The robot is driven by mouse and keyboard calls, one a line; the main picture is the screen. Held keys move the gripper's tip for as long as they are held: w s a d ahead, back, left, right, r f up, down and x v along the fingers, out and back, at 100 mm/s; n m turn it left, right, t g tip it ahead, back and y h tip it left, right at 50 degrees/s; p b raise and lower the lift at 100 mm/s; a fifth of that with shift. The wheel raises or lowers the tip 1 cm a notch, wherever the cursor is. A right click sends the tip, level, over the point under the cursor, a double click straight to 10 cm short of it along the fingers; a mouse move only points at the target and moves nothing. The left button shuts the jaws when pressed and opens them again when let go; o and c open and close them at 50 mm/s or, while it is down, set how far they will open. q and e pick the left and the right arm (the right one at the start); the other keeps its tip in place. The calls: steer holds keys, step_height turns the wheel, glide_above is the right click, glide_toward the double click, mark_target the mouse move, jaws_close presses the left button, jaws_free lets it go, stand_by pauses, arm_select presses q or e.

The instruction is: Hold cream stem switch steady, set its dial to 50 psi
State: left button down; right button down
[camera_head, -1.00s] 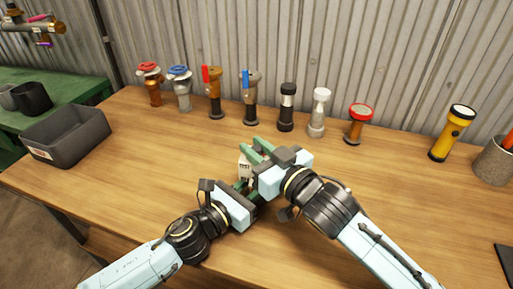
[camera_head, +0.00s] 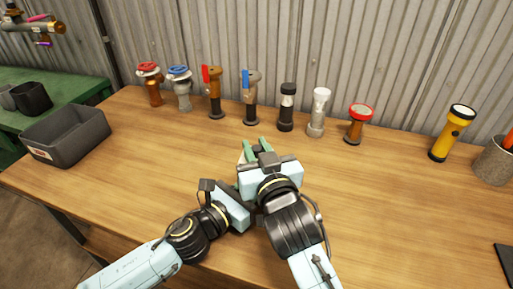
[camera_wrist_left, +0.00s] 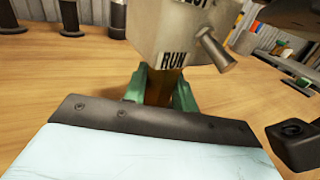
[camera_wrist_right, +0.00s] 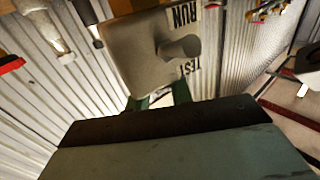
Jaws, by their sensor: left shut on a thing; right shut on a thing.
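The cream stem switch shows large in the left wrist view (camera_wrist_left: 165,32), with RUN and TEST labels and a short metal lever. My left gripper (camera_wrist_left: 168,90) is shut on its brownish stem, just below the body. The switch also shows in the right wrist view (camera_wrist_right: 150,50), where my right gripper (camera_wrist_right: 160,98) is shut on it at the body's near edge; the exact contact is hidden. In the head view my right gripper (camera_head: 258,147) covers most of the switch, and the left fingers are hidden. I cannot see the dial or its scale.
Several valves and torches stand along the back of the wooden table (camera_head: 130,180), among them a red-topped one (camera_head: 360,112) and a yellow torch (camera_head: 452,133). A grey bin (camera_head: 68,140) stands at the left and a stone-coloured cup (camera_head: 494,162) at the right. The table's right middle is clear.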

steer(key=shift+r, duration=0.1)
steer(key=c, duration=1.3)
jaws_free()
steer(key=v, duration=1.2)
arm_select(q)
steer(key=c, duration=1.1)
jaws_free()
steer(key=shift+o, duration=0.2)
steer(key=shift+a, duration=0.1)
